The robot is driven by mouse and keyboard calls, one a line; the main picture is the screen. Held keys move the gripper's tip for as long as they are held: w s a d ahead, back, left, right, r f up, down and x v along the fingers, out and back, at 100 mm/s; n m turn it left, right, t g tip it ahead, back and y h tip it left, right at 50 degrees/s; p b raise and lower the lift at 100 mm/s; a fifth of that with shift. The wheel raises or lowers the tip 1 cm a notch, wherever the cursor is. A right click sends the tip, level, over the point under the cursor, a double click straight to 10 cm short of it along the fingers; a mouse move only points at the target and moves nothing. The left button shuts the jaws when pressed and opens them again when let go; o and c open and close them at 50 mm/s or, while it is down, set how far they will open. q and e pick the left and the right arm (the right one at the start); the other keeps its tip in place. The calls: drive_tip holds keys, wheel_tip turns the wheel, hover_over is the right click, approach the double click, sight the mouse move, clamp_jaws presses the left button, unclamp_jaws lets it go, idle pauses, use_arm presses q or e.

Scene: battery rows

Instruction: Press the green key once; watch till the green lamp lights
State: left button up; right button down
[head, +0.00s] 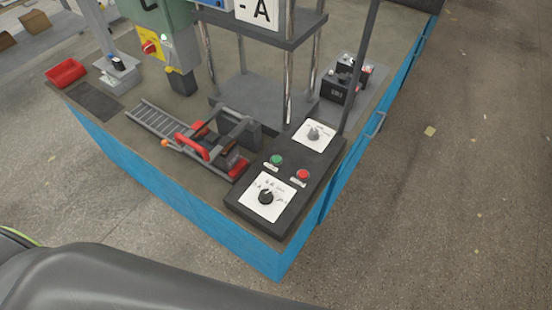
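The green key (277,160) is a round green button on a dark control panel (254,212) at the front corner of the bench. I cannot tell from this view whether it is pressed. A red button (302,174) sits to its right on the same panel. Neither of my grippers is in view, and nothing touches the green key.
The panel has a black knob (265,197) in front and a grey knob (314,134) behind. A red-handled clamp (192,147) stands left of it. Behind are a metal-post frame (289,75) and a black battery-like block (338,88).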

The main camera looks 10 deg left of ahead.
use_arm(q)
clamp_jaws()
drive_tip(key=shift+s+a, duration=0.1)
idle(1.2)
